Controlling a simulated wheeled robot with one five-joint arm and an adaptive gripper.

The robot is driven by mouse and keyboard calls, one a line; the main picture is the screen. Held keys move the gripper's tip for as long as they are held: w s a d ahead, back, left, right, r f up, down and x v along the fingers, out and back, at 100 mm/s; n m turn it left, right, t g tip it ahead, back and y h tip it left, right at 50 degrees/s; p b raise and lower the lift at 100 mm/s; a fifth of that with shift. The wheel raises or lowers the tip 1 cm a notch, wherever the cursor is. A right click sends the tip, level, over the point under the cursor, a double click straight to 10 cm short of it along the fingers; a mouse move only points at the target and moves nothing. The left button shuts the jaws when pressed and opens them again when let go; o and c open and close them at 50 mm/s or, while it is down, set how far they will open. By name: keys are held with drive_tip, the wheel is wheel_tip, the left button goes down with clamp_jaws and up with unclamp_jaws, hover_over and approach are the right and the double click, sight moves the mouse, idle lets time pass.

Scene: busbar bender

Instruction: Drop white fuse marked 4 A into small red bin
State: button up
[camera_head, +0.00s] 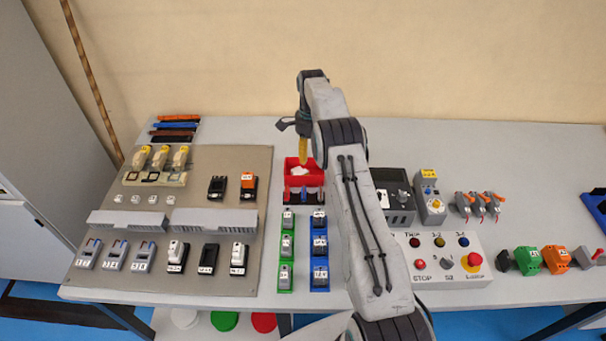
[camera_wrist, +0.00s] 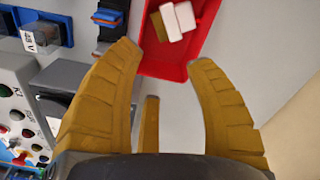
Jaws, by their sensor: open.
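The small red bin (camera_head: 311,181) stands near the middle of the table, right of the grey-brown panel; in the wrist view the red bin (camera_wrist: 168,66) is just beyond my fingertips. White pieces (camera_wrist: 181,18) lie in it beside a tan piece (camera_wrist: 159,27); no marking is readable on them, so I cannot tell which is the 4 A fuse. They also show as a white patch (camera_head: 300,171) in the head view. My gripper (camera_head: 303,152) points down over the bin. Its yellow fingers are spread and empty in the wrist view (camera_wrist: 167,55).
The panel (camera_head: 215,165) at left carries several small white pieces (camera_head: 135,199), switches and breakers. Green (camera_head: 285,250) and blue (camera_head: 320,250) racks stand in front of the bin. A control box (camera_head: 440,260) is at right. The wall (camera_head: 420,60) is close behind the table.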

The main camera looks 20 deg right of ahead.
drive_tip(key=shift+r, duration=1.55)
drive_tip(key=s+a+r+n+t, duration=0.1)
drive_tip(key=s+a+r+n, duration=0.1)
drive_tip(key=r, duration=0.4)
drive_tip(key=s+a+r+n, duration=0.2)
drive_tip(key=r, duration=0.4)
drive_tip(key=s+a+r+n+t, duration=0.2)
drive_tip(key=s+a+r+n, duration=0.3)
drive_tip(key=s+r, duration=0.75)
drive_tip(key=s+a+f+n, duration=0.1)
drive_tip(key=s+n, duration=0.1)
drive_tip(key=s, duration=0.6)
drive_tip(key=s+a+f+n+t, duration=0.1)
drive_tip(key=s+f+n, duration=0.1)
drive_tip(key=s, duration=0.6)
drive_tip(key=s+a+f+n, duration=0.2)
drive_tip(key=s+n, duration=0.1)
drive_tip(key=s, duration=0.5)
drive_tip(key=shift+n+t, duration=0.3)
